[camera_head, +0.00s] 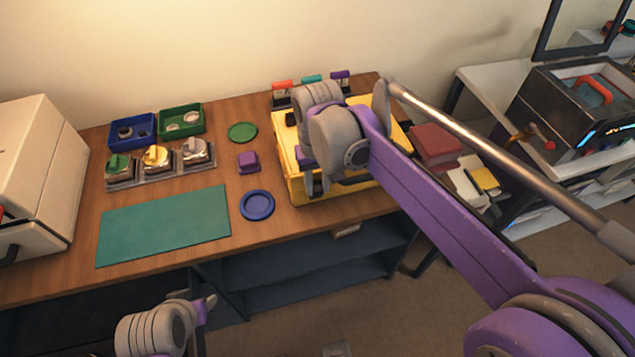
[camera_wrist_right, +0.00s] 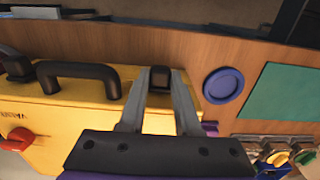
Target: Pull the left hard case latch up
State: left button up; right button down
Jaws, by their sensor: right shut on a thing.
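The yellow hard case (camera_head: 372,192) lies on the wooden bench, mostly covered by my right arm in the head view. In the right wrist view the case (camera_wrist_right: 105,103) shows its black handle (camera_wrist_right: 80,72) with a black latch on each side. The left latch (camera_wrist_right: 160,75) is between the fingertips of my right gripper (camera_wrist_right: 160,88), which is shut on it. My right gripper (camera_head: 317,186) is at the case's front left corner in the head view. My left gripper (camera_head: 207,303) is low in front of the bench, apart from everything; its jaws are not clear.
The right latch (camera_wrist_right: 18,68) is beyond the handle. A blue round dish (camera_head: 257,205), a purple block (camera_head: 248,162) and a green mat (camera_head: 165,226) lie left of the case. A red knob (camera_wrist_right: 17,139) is on the case. Bench space is clear around the dish.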

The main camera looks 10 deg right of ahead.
aim_at(318, 188)
notch_tip(318, 188, up, 2)
jog(key=shift+r+p, duration=0.2)
jog(key=shift+p, duration=0.7)
jog(key=shift+w, duration=0.1)
jog(key=c, duration=0.6)
grip_release()
jog(key=shift+f, duration=0.1)
notch_tip(318, 188, up, 11)
jog(key=shift+p, duration=0.4)
